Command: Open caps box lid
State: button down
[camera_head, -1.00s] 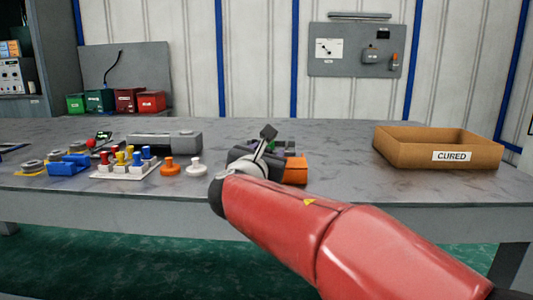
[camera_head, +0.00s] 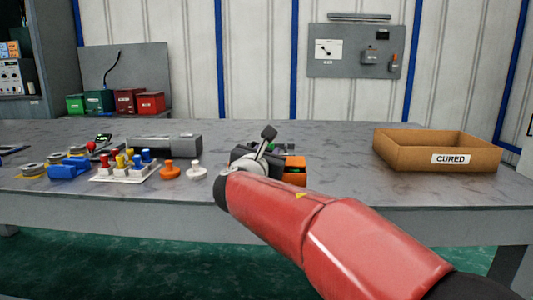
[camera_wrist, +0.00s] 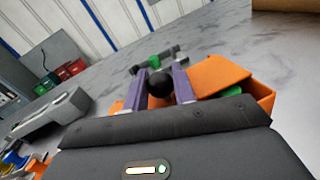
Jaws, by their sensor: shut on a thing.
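The orange caps box (camera_head: 295,183) stands on the bench behind my red arm, mostly hidden by it in the head view. In the wrist view its orange wall (camera_wrist: 264,97) shows at the right, with green (camera_wrist: 237,91) inside. The orange lid (camera_wrist: 216,75) is tilted, with a gap between it and the box wall. My gripper (camera_wrist: 164,82) is over the box, its purple fingers on either side of a black ball-shaped knob (camera_wrist: 160,84). It is shut on this knob. How the knob joins the lid is hidden.
An open cardboard box marked CURED (camera_head: 440,150) stands at the right. A white rack of coloured pegs (camera_head: 125,170), an orange peg (camera_head: 169,170), a white peg (camera_head: 196,169) and a grey block (camera_head: 165,145) are at the left. The bench between the caps box and CURED box is clear.

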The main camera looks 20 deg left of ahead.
jog(key=c, duration=1.2)
grip_release()
jog(key=shift+s+d+b, duration=0.1)
jog(key=shift+s+b, duration=0.25)
jog(key=shift+s, duration=3.6)
jog(key=shift+o, duration=0.3)
